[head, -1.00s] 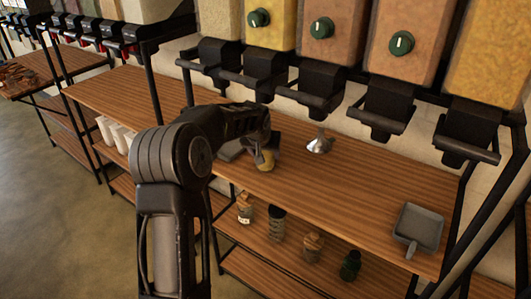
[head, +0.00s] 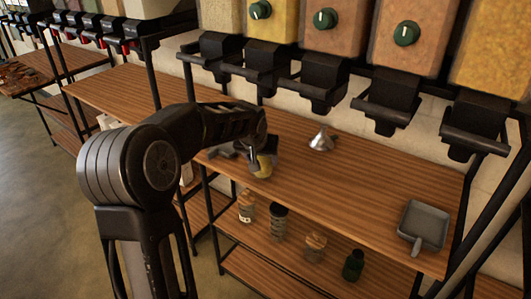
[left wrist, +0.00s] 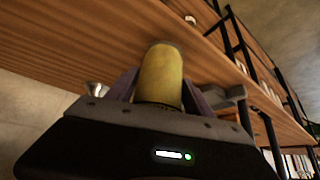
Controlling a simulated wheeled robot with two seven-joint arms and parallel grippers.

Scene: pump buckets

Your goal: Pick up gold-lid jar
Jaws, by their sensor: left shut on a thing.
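The gold-lid jar (head: 264,167) is at the upper wooden shelf's front edge, below my left gripper (head: 262,152) in the head view. My left gripper is shut on it. In the left wrist view, the jar's gold-yellow rounded part (left wrist: 162,78) stands out between the two fingers, with the wooden shelf behind it. The gripper hides part of the jar. I cannot tell whether the jar touches the shelf. My right gripper is not in view.
A metal funnel (head: 323,140) and a grey scoop (head: 424,226) rest on the upper shelf (head: 365,195). Several jars, one a green jar (head: 353,265), stand on the lower shelf. Black dispensers (head: 388,100) overhang the back. The shelf between funnel and scoop is clear.

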